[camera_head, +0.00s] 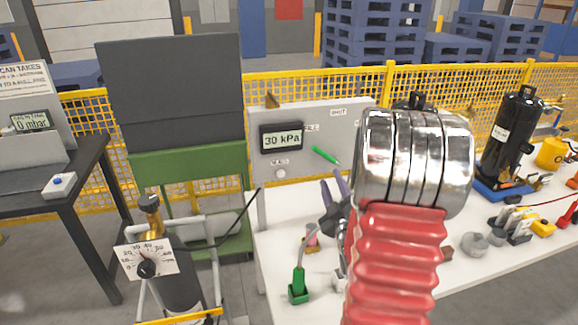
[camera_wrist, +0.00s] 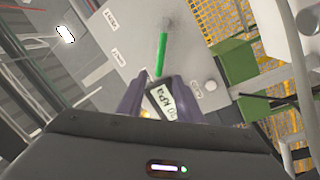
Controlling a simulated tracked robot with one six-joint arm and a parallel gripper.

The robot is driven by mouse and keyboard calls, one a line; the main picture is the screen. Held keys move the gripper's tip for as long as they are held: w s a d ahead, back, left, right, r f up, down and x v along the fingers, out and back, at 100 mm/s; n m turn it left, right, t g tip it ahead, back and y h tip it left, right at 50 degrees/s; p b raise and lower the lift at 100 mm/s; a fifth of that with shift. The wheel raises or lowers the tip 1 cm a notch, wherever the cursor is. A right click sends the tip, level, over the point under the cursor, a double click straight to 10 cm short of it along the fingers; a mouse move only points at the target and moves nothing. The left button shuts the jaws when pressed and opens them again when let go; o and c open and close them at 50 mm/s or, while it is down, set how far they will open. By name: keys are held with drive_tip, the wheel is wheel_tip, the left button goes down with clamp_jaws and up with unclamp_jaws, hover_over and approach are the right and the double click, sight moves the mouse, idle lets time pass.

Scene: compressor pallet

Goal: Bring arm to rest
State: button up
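My gripper (camera_head: 334,184) is in front of the white panel (camera_head: 352,117), above the white table, partly hidden behind my red and chrome arm. Its purple fingers stand apart with a gap and nothing visibly held; the wrist view also shows the gripper (camera_wrist: 155,80). A green lever (camera_head: 325,155) on the panel slants down to the right. In the wrist view the lever (camera_wrist: 162,53) lies ahead of the fingertips, apparently not touching them. The panel's display (camera_head: 282,140) reads 30 kPa; the display (camera_wrist: 163,100) shows between the fingers in the wrist view.
A black compressor (camera_head: 507,135) stands at the right on the white table (camera_head: 500,262). A green-based part (camera_head: 299,288) stands near its front left. A gauge with a dial (camera_head: 146,262) is on a cylinder at left. Yellow mesh fencing (camera_head: 455,88) runs behind.

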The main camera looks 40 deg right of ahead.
drive_tip(key=w+a+r+m+g+y, duration=0.25)
drive_tip(key=a+g+y, duration=0.25)
drive_tip(key=a, duration=1.3)
drive_tip(key=s+a+m+g+y, duration=0.1)
drive_tip(key=s+a+g+y, duration=0.3)
drive_tip(key=s+a, duration=1.6)
drive_tip(key=r+g, duration=0.1)
drive_tip(key=g, duration=0.1)
drive_tip(key=shift+a+m+g, duration=0.15)
drive_tip(key=shift+m+g, duration=0.2)
drive_tip(key=shift+g, duration=0.05)
